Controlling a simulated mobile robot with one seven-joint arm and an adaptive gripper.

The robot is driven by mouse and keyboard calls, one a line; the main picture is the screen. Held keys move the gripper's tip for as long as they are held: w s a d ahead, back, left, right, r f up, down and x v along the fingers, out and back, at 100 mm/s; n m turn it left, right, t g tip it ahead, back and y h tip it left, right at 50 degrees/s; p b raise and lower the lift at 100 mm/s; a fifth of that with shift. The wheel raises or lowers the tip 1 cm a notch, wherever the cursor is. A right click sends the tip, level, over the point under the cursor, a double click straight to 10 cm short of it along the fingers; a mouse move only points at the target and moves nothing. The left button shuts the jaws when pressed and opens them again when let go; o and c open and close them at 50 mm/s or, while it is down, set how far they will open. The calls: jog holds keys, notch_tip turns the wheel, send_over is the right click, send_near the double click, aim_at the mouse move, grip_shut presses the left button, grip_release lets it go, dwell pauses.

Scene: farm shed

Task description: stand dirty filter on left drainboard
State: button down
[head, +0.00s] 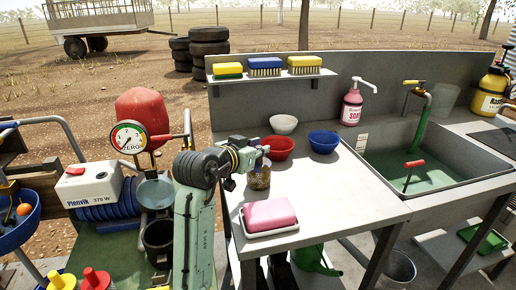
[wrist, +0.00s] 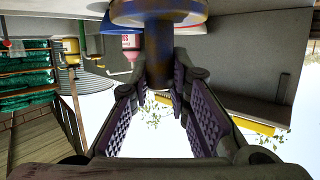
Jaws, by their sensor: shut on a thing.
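The dirty filter (head: 259,178), a brownish cylinder, hangs below my gripper (head: 256,160) at the left side of the left drainboard (head: 350,190). In the wrist view, a dark stem (wrist: 158,62) with a wide round flange lies between the two purple-padded fingers of my gripper (wrist: 157,90). The fingers are closed on this stem. The filter looks roughly upright over the grey drainboard. I cannot tell whether its bottom touches the surface. Its upper part is hidden by my gripper in the head view.
A pink block on a white tray (head: 269,217) lies in front. White (head: 283,124), red (head: 279,147) and blue (head: 323,141) bowls stand behind. A pink soap bottle (head: 351,106) and the sink (head: 420,165) are farther right. The drainboard's middle and right are bare.

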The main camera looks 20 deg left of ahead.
jog(key=c, duration=1.5)
grip_release()
